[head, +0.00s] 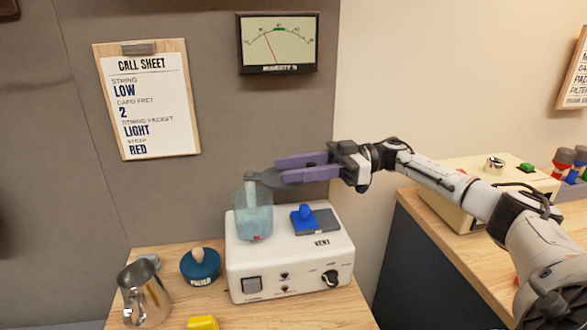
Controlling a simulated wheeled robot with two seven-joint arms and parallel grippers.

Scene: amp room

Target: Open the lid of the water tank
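A see-through bluish tank (253,217) with a narrow top stands on the left of a white box-shaped device (290,262). My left gripper is not in view.
A metal pitcher (145,292), a dark blue round pot (200,267) and a yellow object (203,323) stand left of the device on the wooden counter (170,248). A cream device (465,195) stands on the right counter. A gap separates the counters.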

